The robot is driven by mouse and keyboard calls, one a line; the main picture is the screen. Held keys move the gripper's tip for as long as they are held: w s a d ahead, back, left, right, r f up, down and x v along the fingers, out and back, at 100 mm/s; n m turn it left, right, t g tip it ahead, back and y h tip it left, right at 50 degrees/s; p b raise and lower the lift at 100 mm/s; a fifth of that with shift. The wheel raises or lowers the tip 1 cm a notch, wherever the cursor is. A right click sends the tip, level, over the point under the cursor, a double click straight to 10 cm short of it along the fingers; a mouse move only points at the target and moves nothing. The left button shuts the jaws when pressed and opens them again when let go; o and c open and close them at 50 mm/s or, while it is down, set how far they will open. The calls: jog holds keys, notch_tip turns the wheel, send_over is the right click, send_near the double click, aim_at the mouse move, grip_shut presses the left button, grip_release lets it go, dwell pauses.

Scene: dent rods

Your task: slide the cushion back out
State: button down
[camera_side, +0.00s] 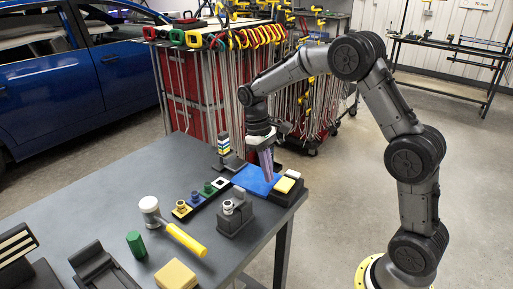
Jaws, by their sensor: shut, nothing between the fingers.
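A flat blue pad (247,181) lies on the far right part of the grey table; it may be the cushion, but I cannot tell for sure. My gripper (268,179) points down over the pad, its fingers shut and empty. I cannot tell whether the fingertips touch the pad. The fingers hide part of it. A dark block with a yellow top (285,185) sits right beside the pad, at the table's right edge.
A striped post (224,150) stands behind the pad. A blue car is behind.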

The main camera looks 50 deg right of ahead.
jog(key=w, duration=0.1)
jog(key=w+r, duration=0.1)
jog(key=w, duration=0.1)
jog(key=v, duration=0.8)
notch_tip(320, 180, up, 8)
jog(key=t, duration=0.2)
send_over(259, 183)
jog(key=s+a, duration=0.2)
jog(key=s+a+r+t, duration=0.25)
jog(key=s+r, duration=0.35)
jog(key=s, duration=0.4)
jog(key=s+a+f+t, duration=0.2)
jog(key=s+f+t, duration=0.2)
jog(key=s+f, duration=0.6)
jog(key=s, duration=0.4)
jog(key=shift+a+f, duration=0.15)
jog(key=shift+f, duration=0.2)
